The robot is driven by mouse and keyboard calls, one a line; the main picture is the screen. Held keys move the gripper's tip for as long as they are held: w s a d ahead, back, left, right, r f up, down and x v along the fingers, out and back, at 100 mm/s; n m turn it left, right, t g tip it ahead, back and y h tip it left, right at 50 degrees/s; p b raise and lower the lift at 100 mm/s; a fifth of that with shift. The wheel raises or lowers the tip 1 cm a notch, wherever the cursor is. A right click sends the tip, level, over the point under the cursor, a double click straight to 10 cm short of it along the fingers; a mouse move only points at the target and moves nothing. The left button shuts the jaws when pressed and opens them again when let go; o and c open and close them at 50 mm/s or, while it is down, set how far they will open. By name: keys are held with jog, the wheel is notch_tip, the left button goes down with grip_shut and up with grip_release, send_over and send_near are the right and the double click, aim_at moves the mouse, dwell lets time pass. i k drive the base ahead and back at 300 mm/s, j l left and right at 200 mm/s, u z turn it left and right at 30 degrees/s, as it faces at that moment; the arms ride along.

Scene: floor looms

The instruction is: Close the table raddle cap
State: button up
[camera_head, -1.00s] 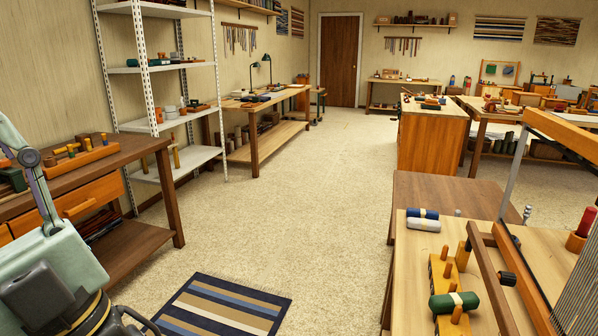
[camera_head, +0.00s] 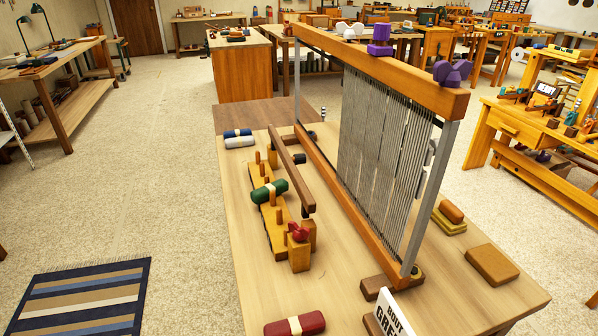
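The table raddle is a long yellow-orange wooden block with upright pegs (camera_head: 268,222), lying on the near tabletop left of the upright loom. A dark brown bar, which looks like the raddle cap (camera_head: 292,172), runs along its right side, apart from the pegs. Whether the bar is hinged cannot be told. A red knob (camera_head: 298,232) sits on a post at the raddle's near end. A green roll with a pale band (camera_head: 269,191) lies across the pegs. My gripper is not in view.
The tall loom frame with grey warp threads (camera_head: 385,135) stands right of the raddle. Blue and white rolls (camera_head: 239,137) lie beyond, a dark red roll (camera_head: 295,325) at the near edge. A striped rug (camera_head: 85,297) lies on open floor at left.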

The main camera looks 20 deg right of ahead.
aim_at(308, 204)
jog(key=k+l, duration=0.15)
jog(key=l, duration=0.2)
jog(key=k+l+u, duration=0.15)
jog(key=l, duration=0.15)
jog(key=k+l, duration=0.2)
jog(key=l, duration=0.15)
jog(key=l+u, duration=0.25)
jog(key=l, duration=0.9)
jog(key=i+j, duration=0.15)
jog(key=j, duration=0.2)
jog(key=i+j, duration=0.15)
jog(key=j, duration=0.2)
jog(key=i+j+z, duration=0.1)
jog(key=j, duration=0.3)
jog(key=i+j, duration=0.15)
jog(key=j, duration=0.2)
jog(key=i+l, duration=0.15)
jog(key=l, duration=0.15)
jog(key=i+l, duration=0.1)
jog(key=l, duration=0.2)
